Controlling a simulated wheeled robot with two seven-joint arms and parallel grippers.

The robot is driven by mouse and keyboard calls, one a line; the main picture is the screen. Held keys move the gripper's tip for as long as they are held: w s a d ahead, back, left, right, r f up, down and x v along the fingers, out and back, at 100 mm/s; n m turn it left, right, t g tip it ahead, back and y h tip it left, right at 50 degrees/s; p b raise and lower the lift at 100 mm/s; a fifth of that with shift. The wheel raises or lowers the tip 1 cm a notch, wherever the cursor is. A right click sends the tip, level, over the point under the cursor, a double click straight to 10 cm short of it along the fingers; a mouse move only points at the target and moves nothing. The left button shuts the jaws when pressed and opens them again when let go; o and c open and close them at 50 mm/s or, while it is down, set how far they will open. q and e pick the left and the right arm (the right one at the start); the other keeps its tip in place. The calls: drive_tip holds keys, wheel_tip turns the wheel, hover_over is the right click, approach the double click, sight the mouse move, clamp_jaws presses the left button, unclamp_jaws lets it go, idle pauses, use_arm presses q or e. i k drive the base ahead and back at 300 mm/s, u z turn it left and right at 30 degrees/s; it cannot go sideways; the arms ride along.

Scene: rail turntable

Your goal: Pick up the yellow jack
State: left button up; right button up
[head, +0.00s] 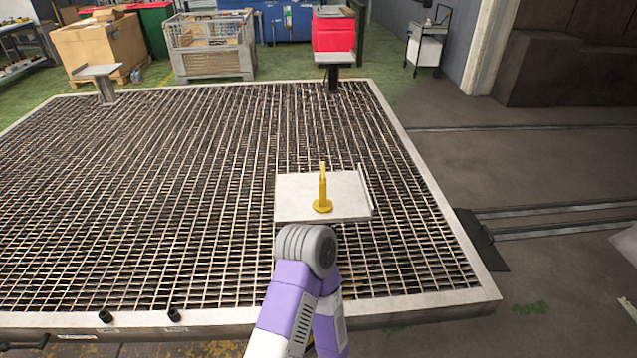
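The yellow jack (322,204) stands upright on a pale square plate (294,187), with a round base and a thin upright part. One of my arms rises from the bottom middle of the head view, purple with a grey joint just in front of the plate. The joint appears a little below the jack in the picture and does not cover it. I cannot tell which arm it is. Neither gripper shows, so nothing visible holds the jack.
The plate lies on a large metal grating (150,180) with a pale frame. Two small stands (107,93) (334,80) rise at its far edge. Behind are a cardboard box (97,45), a wire crate (211,50) and a red bin (333,33). The grating around the plate is mostly clear.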

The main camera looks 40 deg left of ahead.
sight(321, 205)
drive_tip(key=u, duration=0.9)
drive_tip(key=i, duration=1)
drive_tip(key=u, duration=1.05)
